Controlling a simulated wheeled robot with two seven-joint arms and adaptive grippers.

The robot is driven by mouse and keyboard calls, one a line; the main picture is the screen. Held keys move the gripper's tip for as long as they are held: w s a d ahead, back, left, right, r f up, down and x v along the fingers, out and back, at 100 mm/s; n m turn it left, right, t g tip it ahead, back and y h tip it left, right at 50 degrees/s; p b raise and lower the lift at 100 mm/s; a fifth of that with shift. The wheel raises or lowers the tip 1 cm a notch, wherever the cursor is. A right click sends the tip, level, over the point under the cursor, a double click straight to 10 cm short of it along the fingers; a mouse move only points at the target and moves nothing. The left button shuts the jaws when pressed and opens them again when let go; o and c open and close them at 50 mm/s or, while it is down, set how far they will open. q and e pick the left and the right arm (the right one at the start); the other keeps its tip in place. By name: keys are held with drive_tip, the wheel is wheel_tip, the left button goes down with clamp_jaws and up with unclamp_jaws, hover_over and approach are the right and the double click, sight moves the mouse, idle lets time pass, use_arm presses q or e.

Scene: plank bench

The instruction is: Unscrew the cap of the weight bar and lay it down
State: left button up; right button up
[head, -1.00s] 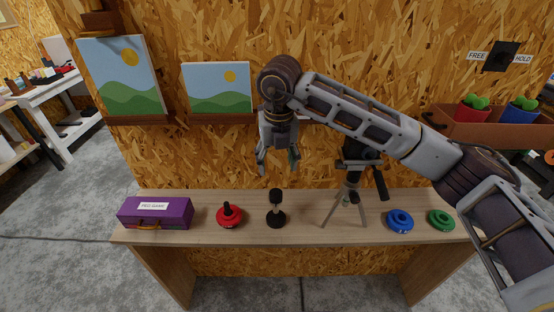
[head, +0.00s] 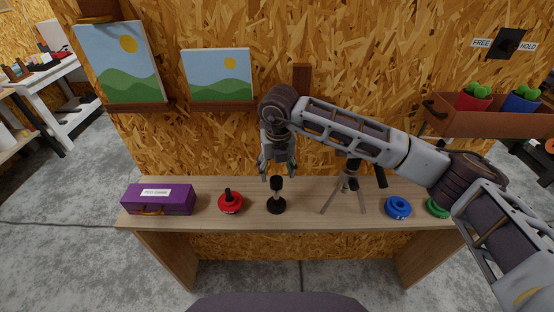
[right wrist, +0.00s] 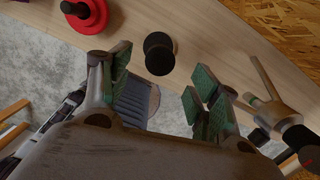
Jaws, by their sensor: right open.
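The weight bar (head: 277,206) stands upright on the bench, with a round black base, a short pale bar and a black cap (head: 276,183) on top. In the right wrist view the black cap (right wrist: 158,44) is seen from above, just beyond the fingertips. My right gripper (head: 278,172) is open and empty, pointing down just above the cap, its fingers to either side. In the right wrist view its green-padded fingers (right wrist: 160,84) are spread wide. My left gripper is not in view.
On the bench (head: 300,189), a purple box (head: 170,208) and a red weight with a post (head: 230,204) stand left. Bare wood lies between.

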sight(277, 179)
drive_tip(key=f, duration=0.3)
drive_tip(key=shift+w, duration=0.2)
drive_tip(key=shift+f+p, duration=0.3)
drive_tip(key=shift+f, duration=0.4)
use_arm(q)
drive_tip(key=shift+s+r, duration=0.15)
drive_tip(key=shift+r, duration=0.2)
use_arm(e)
drive_tip(key=shift+w+f, duration=0.1)
drive_tip(key=shift+f, duration=0.2)
drive_tip(key=c, duration=1.1)
use_arm(q)
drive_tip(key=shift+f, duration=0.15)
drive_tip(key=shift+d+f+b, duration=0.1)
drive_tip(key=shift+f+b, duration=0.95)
drive_tip(key=shift+b, duration=0.1)
use_arm(e)
drive_tip(key=shift+n, duration=1.2)
